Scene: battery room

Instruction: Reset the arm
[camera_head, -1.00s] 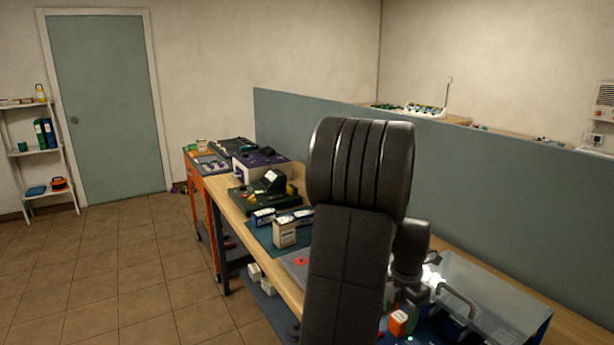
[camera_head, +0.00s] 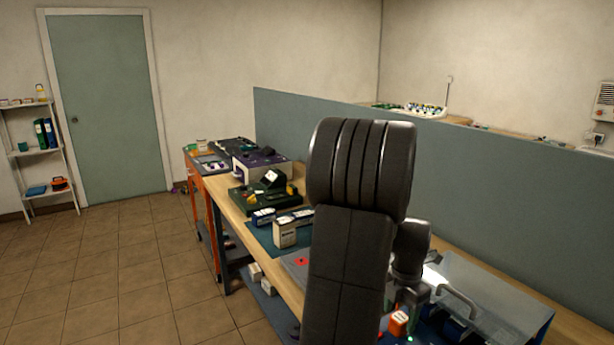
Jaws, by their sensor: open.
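My dark grey arm rises in the middle of the head view, and its large upper joint and long link cover part of the workbench. The wrist hangs down at the right of the link, over the bench. My gripper (camera_head: 412,296) is below the wrist, small and partly hidden; it is open, and I see nothing held in it. It is close to the left end of a clear container (camera_head: 500,292) with a grey handle (camera_head: 456,300). An orange and white item (camera_head: 398,323) sits just below the gripper.
The workbench (camera_head: 237,196) carries a white box (camera_head: 285,234), a dark green device (camera_head: 262,194) and a purple and white unit (camera_head: 256,162). A blue-grey partition (camera_head: 480,165) runs behind it. An orange cart (camera_head: 206,215) stands beyond. The tiled floor at left is free.

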